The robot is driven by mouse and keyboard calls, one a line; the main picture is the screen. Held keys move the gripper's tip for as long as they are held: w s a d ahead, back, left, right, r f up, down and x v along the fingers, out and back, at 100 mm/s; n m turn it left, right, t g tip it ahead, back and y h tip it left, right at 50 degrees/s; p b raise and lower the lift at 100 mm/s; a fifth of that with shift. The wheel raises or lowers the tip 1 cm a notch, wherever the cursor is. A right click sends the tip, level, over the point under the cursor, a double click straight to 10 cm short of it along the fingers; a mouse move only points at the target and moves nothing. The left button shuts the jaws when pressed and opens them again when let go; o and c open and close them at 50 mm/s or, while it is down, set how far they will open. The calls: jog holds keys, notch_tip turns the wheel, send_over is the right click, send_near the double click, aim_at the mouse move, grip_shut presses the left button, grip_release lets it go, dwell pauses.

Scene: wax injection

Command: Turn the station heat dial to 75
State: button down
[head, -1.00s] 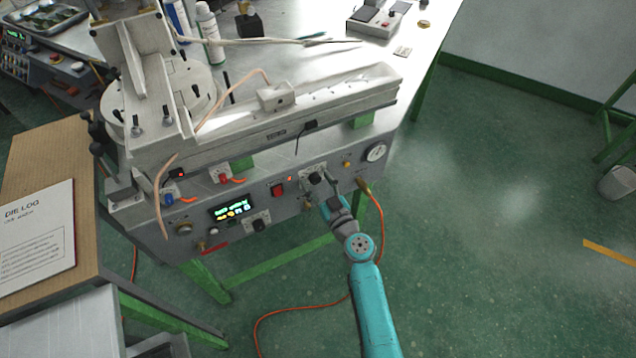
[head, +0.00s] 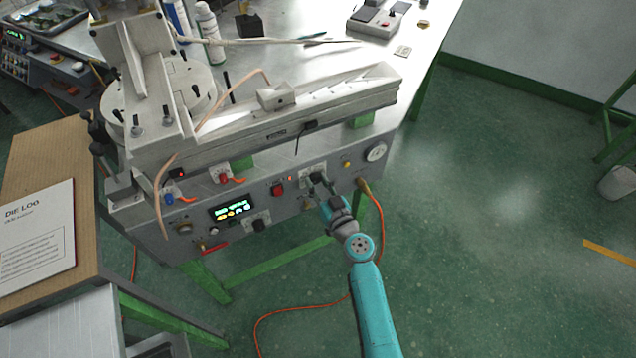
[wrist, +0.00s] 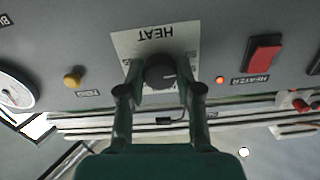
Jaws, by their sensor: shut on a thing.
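The heat dial is a round black knob (wrist: 160,73) on a white plate marked HEAT (wrist: 126,44), which appears upside down in the wrist view. My gripper (wrist: 160,92) has one finger on each side of the knob and is shut on it. A pale pointer line on the knob points to the right in the wrist view. The scale numbers are too small and partly covered to read. In the head view my gripper (head: 321,187) reaches the station's front panel (head: 330,217), and its fingers partly hide the dial.
The red heater switch (wrist: 263,54) and a lit orange lamp (wrist: 220,79) sit beside the dial. A yellow button (wrist: 73,76) and a round gauge (wrist: 14,88) are on the other side. An orange hose (head: 381,215) hangs close to my arm.

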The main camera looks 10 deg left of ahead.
jog(key=m, duration=1)
jog(key=shift+m, duration=0.4)
jog(key=m, duration=0.3)
jog(key=shift+m, duration=0.3)
jog(key=m, duration=0.3)
jog(key=shift+m, duration=0.3)
jog(key=m, duration=0.3)
jog(key=shift+m, duration=0.4)
jog(key=m, duration=0.5)
jog(key=shift+m, duration=0.4)
jog(key=c, duration=0.8)
grip_release()
